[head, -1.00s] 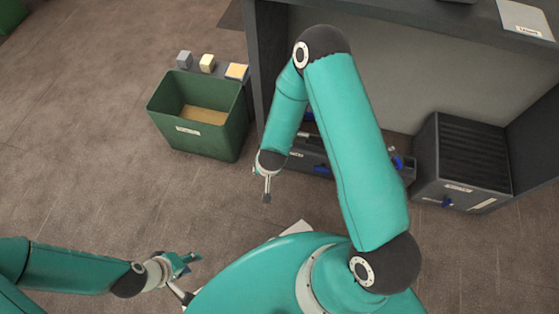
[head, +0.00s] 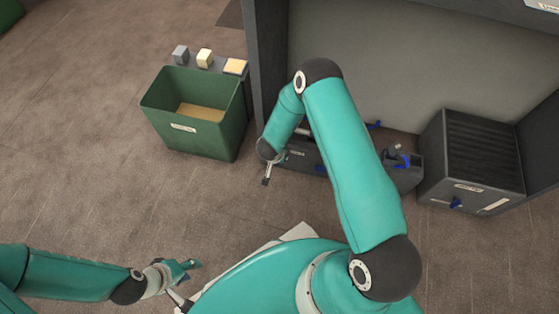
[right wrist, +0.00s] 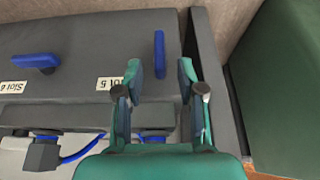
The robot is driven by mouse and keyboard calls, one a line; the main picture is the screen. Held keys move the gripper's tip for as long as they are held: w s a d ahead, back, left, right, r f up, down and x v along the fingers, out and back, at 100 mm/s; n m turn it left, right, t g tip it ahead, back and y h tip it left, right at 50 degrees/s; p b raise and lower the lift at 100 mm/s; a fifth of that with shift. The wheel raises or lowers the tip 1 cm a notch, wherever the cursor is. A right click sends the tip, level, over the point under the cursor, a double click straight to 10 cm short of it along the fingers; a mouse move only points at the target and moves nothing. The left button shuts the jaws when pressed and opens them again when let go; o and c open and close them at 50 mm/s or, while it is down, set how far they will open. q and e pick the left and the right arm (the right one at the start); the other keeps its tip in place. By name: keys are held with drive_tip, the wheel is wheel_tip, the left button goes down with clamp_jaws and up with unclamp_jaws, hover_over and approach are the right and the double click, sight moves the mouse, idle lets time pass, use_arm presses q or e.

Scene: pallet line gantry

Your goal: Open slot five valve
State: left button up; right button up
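In the right wrist view a dark unit top carries a blue valve handle (right wrist: 159,54) that points up and down in the picture, beside a partly covered "Slot 5" label (right wrist: 112,83). My right gripper (right wrist: 159,72) is open, one finger on each side of the lower part of this handle as seen. I cannot tell whether they touch. A second blue handle (right wrist: 35,61), lying sideways, is above a "Slot 6" label (right wrist: 13,87). In the head view my right gripper (head: 267,181) is at the left end of the dark unit (head: 303,155). My left gripper (head: 185,270) is low at left, away from it.
A green bin (head: 205,140) stands left of the unit, with small blocks (head: 204,58) behind it. A dark ribbed box (head: 468,185) stands at right. Dark gantry walls (head: 268,60) frame the unit. The floor at left is clear.

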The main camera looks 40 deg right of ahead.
drive_tip(key=b+x, duration=0.1)
drive_tip(key=x, duration=0.4)
drive_tip(key=shift+b, duration=0.3)
